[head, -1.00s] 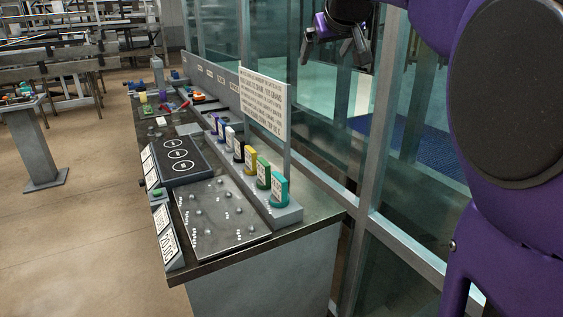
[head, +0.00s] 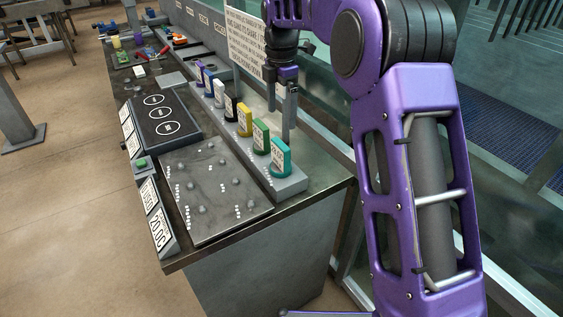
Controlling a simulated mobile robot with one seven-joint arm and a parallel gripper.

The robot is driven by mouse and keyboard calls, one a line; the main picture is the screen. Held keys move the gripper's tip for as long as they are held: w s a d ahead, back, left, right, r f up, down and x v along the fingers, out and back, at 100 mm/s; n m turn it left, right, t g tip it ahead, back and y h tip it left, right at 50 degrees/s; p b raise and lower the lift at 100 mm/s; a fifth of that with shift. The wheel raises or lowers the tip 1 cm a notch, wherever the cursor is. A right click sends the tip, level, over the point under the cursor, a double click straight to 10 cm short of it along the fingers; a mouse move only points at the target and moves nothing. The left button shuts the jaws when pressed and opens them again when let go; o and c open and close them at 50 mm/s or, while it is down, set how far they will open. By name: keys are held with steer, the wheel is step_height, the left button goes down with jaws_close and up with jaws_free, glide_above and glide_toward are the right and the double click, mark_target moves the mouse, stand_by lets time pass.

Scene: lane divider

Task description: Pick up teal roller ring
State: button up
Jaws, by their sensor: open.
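The teal roller ring (head: 281,157) stands upright at the near end of a row of coloured rings on a grey rack. It carries a white label on its face. My gripper (head: 281,119) hangs above the rack, its fingers pointing down. It is open and empty. In the picture its fingers lie just above and behind the teal and green rings. I cannot tell the exact gap between the fingers and the teal ring.
The green ring (head: 261,137) and yellow ring (head: 244,118) stand close beside the teal one, with black, white and blue rings beyond. A metal plate with pegs (head: 215,190) lies left of the rack (head: 283,187). A sign (head: 243,45) and glass wall stand behind.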

mark_target(280, 155)
step_height(280, 155, down, 15)
steer(key=shift+r, duration=0.15)
stand_by(0.4)
steer(key=shift+c, duration=0.2)
steer(key=shift+a+r, duration=0.1)
steer(key=c, duration=1.4)
